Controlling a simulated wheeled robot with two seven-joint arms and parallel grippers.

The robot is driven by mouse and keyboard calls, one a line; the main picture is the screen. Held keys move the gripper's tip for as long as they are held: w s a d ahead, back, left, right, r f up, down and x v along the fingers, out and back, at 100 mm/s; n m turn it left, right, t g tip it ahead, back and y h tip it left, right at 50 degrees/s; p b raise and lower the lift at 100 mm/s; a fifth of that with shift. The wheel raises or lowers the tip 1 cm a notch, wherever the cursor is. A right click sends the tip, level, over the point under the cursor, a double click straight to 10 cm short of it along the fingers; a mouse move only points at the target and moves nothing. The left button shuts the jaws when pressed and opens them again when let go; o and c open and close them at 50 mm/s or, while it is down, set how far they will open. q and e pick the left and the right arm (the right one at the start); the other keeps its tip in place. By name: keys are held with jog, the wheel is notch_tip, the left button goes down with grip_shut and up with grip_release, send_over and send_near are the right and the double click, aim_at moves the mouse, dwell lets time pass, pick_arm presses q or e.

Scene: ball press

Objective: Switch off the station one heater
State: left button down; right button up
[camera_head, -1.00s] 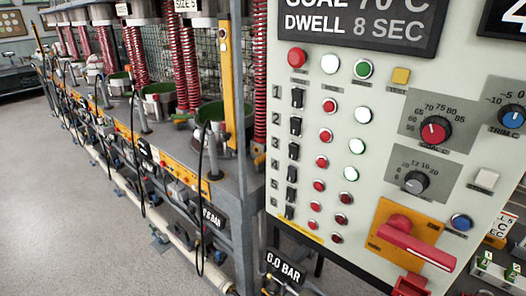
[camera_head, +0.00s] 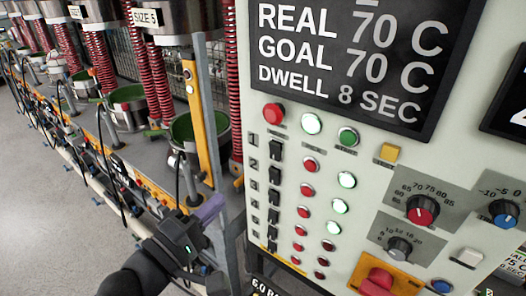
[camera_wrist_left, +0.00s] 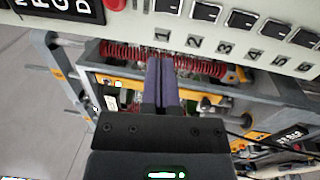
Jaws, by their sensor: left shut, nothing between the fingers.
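The control panel (camera_head: 400,165) carries a column of black rocker switches on its left side. The switch beside the number 1 (camera_head: 275,149) is the top one, and it also shows in the left wrist view (camera_wrist_left: 167,6). The red lamp (camera_head: 310,163) in the upper row is dim and the lamp (camera_head: 347,180) beside it glows greenish white. My left gripper (camera_head: 211,207) is shut and empty, left of and below this switch, apart from the panel. Its purple fingers point up toward the panel edge in the left wrist view (camera_wrist_left: 161,62). My right gripper is not in view.
Lower switches (camera_head: 275,176) sit close under the top one. A red button (camera_head: 273,113) is above, and a red handle (camera_head: 378,280) is at the panel bottom. The press bench (camera_head: 140,140) with red springs and hanging cables stands left. The screen (camera_head: 360,60) reads REAL 70 C.

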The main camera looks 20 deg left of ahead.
aim_at(272, 146)
pick_arm(q)
jog(key=p+x, duration=0.2)
jog(key=x, duration=1.2)
jog(key=p, duration=0.2)
jog(key=g+p, duration=0.1)
jog(key=p, duration=0.1)
jog(key=shift+w+r+y+p, duration=0.15)
jog(key=shift+r+y+p, duration=0.15)
jog(key=shift+r+p, duration=0.1)
jog(key=shift+f, duration=0.1)
